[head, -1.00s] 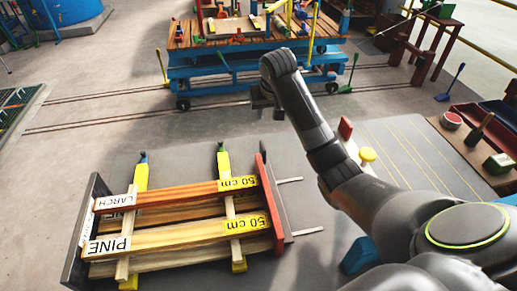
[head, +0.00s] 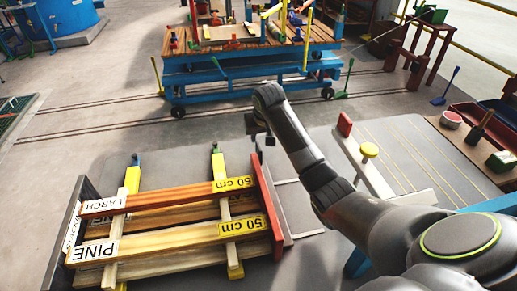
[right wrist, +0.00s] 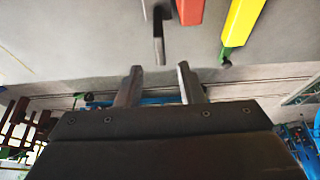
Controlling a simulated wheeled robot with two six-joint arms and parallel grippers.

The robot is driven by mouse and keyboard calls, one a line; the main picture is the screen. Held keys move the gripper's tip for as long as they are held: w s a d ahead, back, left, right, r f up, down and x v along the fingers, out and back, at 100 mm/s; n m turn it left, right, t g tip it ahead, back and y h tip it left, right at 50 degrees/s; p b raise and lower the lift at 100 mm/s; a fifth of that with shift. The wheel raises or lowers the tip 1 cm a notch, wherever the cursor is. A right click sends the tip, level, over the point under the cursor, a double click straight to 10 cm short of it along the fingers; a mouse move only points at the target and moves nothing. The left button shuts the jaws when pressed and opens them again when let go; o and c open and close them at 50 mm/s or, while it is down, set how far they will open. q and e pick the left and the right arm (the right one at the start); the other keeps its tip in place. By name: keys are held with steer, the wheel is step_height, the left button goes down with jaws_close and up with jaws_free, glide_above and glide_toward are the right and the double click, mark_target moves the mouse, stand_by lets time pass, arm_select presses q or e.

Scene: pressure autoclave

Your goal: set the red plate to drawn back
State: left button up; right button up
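The red plate (head: 267,207) stands upright at the right end of a stack of wooden boards (head: 160,243), close against the board ends. Its end also shows at the top of the right wrist view (right wrist: 190,10). A dark rod (right wrist: 158,25) sticks out beside it there. My right gripper (head: 258,140) is above the floor beyond the far end of the red plate. In the right wrist view its two fingers (right wrist: 159,88) are apart with nothing between them, and they do not touch the plate or the rod. My left gripper is not in view.
A dark end plate (head: 72,225) stands at the stack's left end. A yellow-knobbed, red-ended lever frame (head: 370,165) stands right of my right arm. A blue cart (head: 240,75) stands on rails behind. Crates (head: 485,120) are at right. Floor left of the stack is clear.

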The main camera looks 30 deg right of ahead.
mark_target(259, 146)
steer(key=x, duration=1)
steer(key=shift+w+f, duration=0.15)
steer(key=shift+f, duration=0.05)
steer(key=shift+c, duration=0.3)
jaws_close()
